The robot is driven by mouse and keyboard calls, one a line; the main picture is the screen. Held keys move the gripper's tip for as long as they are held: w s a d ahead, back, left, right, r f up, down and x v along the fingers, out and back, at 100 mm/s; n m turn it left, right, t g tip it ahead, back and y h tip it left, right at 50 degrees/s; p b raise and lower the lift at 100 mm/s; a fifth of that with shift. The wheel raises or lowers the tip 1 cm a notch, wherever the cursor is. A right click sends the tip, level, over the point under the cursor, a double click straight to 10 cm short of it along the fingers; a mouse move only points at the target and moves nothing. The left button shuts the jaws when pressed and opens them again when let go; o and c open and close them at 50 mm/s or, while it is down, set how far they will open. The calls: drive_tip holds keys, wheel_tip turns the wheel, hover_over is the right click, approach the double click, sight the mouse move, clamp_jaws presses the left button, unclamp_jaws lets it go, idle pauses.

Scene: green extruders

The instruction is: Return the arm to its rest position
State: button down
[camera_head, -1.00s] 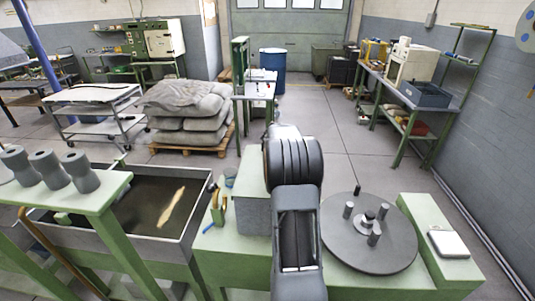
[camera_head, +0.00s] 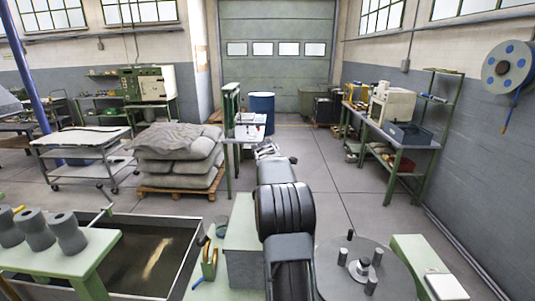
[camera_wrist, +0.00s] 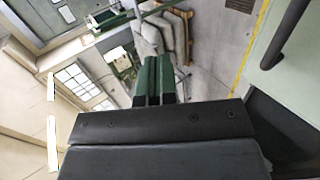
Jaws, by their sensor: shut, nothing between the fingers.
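My arm rises from the lower middle of the head view, bent at a black ribbed joint and pointing away from me. My gripper (camera_wrist: 153,62) shows in the wrist view as two dark green fingers side by side above a wide dark body. The fingers are shut with nothing between them, and they touch no object. In the head view only a small grey part of the arm's far end shows beyond the black joint; the fingers cannot be made out there.
A round grey plate with pegs (camera_head: 335,272) stands close right of my arm. A green bench with grey rollers (camera_head: 75,262) and a dark tank (camera_head: 190,255) lie left. Sacks on a pallet (camera_head: 158,190) stand beyond. The floor (camera_head: 330,175) ahead right is clear.

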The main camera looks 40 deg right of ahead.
drive_tip(key=shift+w+d+r, duration=0.1)
drive_tip(key=shift+w+r, duration=0.1)
drive_tip(key=shift+r, duration=0.85)
